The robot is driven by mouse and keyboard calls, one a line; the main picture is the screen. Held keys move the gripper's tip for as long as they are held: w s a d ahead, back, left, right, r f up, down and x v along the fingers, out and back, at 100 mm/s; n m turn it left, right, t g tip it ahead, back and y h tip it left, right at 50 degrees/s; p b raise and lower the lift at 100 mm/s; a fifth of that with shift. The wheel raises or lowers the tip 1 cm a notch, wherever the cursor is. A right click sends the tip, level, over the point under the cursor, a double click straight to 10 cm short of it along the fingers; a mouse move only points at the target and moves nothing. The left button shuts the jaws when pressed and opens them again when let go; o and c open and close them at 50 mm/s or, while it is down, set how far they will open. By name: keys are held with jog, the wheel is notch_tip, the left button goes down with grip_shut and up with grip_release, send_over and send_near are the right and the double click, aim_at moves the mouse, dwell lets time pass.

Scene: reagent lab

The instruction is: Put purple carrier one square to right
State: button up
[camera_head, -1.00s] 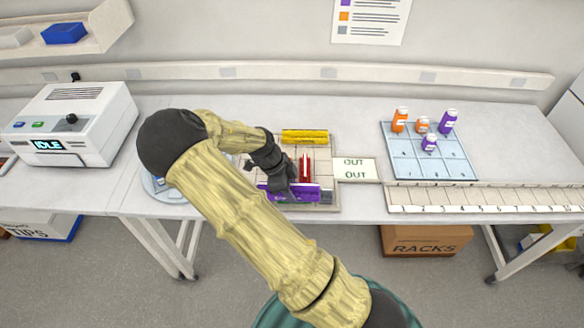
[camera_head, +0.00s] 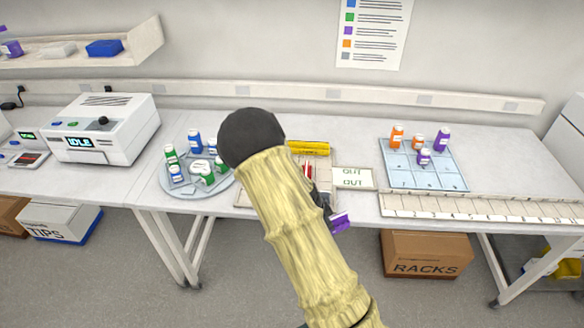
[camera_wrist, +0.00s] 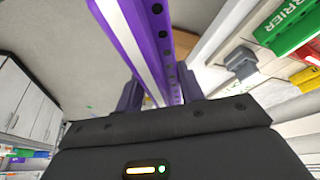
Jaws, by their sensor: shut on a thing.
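In the wrist view the purple carrier (camera_wrist: 133,38) runs as a long purple bar with a pale stripe and dark holes between the dark fingers of my gripper (camera_wrist: 158,92). The grid board (camera_head: 324,162) is partly hidden by my arm. A yellow carrier (camera_head: 311,148) lies at its back and a red carrier (camera_head: 308,170) shows beside my arm. A green carrier (camera_wrist: 289,27) shows in the wrist view.
An OUT card (camera_head: 353,178) lies right of the board. A blue tray (camera_head: 398,178) with orange and purple bottles and a long numbered rail (camera_head: 480,207) are further right. A round rack (camera_head: 168,185) with several vials stands left, near a white IDLE machine (camera_head: 105,128).

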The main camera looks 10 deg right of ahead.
jog(key=n, duration=0.1)
jog(key=f+n+t, duration=0.1)
jog(key=shift+s+d+f+n, duration=0.1)
jog(key=shift+d+f+n, duration=0.15)
jog(key=shift+d+n, duration=0.1)
jog(key=s+a+f+n+t+y+b, duration=0.1)
jog(key=a+f+n+t+y, duration=0.1)
jog(key=a+f+n+y, duration=0.2)
jog(key=a+f+n, duration=0.3)
jog(key=a+n, duration=0.1)
jog(key=n, duration=0.4)
jog(key=shift+f+n+b, duration=0.15)
jog(key=shift+n+b, duration=0.2)
jog(key=shift+b, duration=0.05)
